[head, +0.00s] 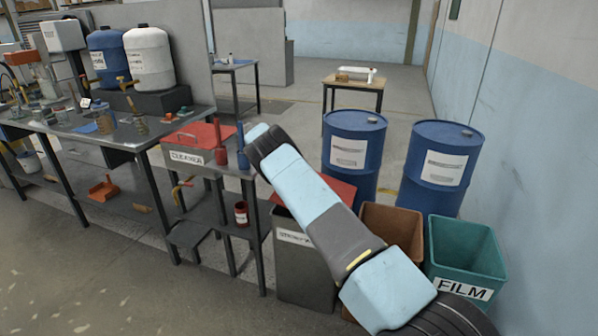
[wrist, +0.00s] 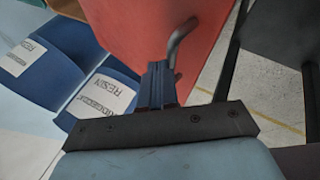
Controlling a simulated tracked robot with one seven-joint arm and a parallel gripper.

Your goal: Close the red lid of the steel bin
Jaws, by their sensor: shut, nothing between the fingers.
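The steel bin (head: 304,262) stands on the floor right of the workbench, with a white label on its front. Its red lid (head: 341,190) shows at the bin's top, partly hidden behind my arm; its exact tilt is hard to judge there. In the wrist view the red lid (wrist: 140,30) is a large panel close ahead, with a bent grey metal handle (wrist: 181,40) on it. My gripper (wrist: 157,68) is shut and empty, its fingers just beside the handle. I cannot tell whether they touch it. My fingers are hidden in the head view.
Two blue drums (head: 352,150) stand behind the bin. A brown bin (head: 392,225) and a green FILM bin (head: 468,250) stand to its right. The workbench (head: 130,140), with bottles and tools, lies left. Floor in front is clear.

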